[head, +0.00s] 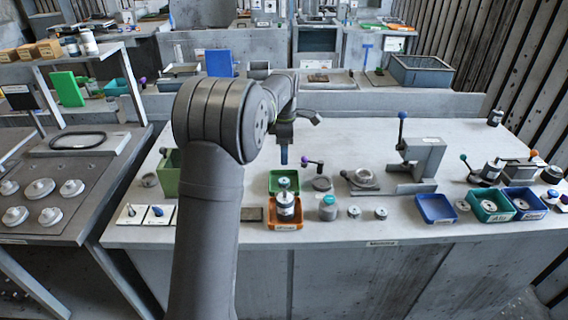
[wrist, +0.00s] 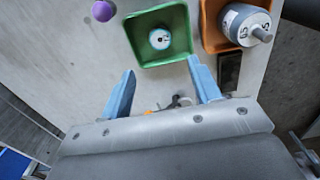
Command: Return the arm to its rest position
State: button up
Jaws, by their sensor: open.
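My gripper (head: 284,155) hangs above the workbench, over the area just behind the green tray (head: 283,175). In the wrist view my gripper (wrist: 163,85) shows two blue fingers spread wide apart, with nothing held between them. My grey arm rises in front of the bench in the head view and hides part of it. In the wrist view the green tray (wrist: 185,52) lies beyond the fingertips and holds a small round part (wrist: 160,38).
An orange tray (head: 284,226) holds a grey cylinder (head: 286,205). A clamp stand (head: 420,160), a blue tray (head: 436,209) and a teal tray (head: 489,207) stand to the right. A purple-knobbed lever (head: 283,153) is near my gripper. Bare bench lies behind.

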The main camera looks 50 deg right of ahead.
aim_at(284, 180)
jog(key=shift+r, duration=0.8)
jog(key=shift+f, duration=0.15)
notch_tip(284, 180, down, 12)
jog(key=shift+r, duration=1.95)
jog(key=shift+f, duration=0.1)
